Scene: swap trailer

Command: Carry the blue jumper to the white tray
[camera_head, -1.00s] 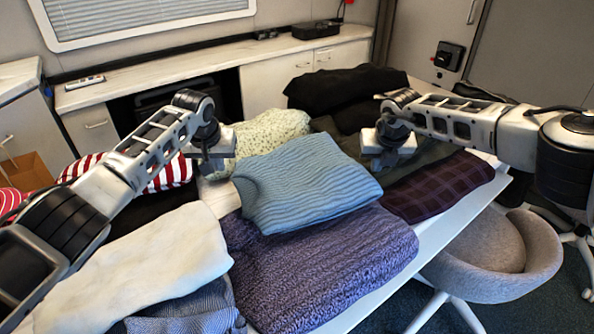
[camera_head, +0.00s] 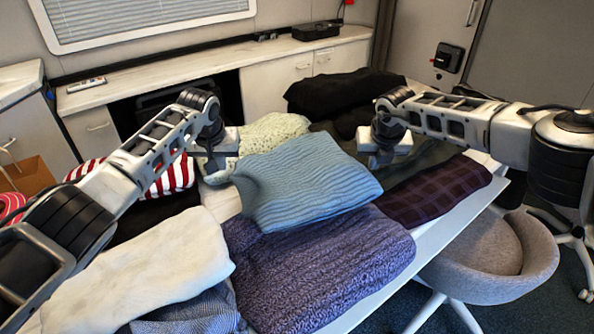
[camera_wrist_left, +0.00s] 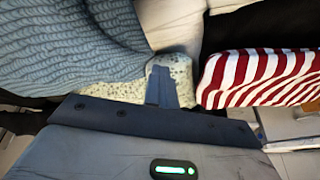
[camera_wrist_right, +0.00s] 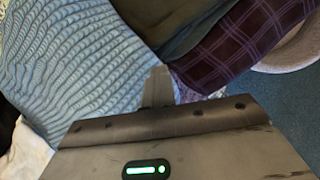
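The blue jumper (camera_head: 305,182) is a folded light-blue ribbed knit in the middle of the head view, over the back of a purple knit (camera_head: 320,265). My left gripper (camera_head: 215,160) is at its far left edge, and my right gripper (camera_head: 378,158) at its far right edge. In the left wrist view the jumper (camera_wrist_left: 70,45) lies left of my fingers (camera_wrist_left: 163,86). In the right wrist view it (camera_wrist_right: 75,65) lies left of my fingers (camera_wrist_right: 157,86). Whether the fingers pinch its edges cannot be told. I cannot make out a white tray.
Folded clothes crowd the white table (camera_head: 440,238): a cream one (camera_head: 135,265), a red-striped one (camera_head: 178,175), a pale floral one (camera_head: 270,130), a plum checked one (camera_head: 435,190) and black ones (camera_head: 340,88). A grey chair (camera_head: 490,260) stands at the right.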

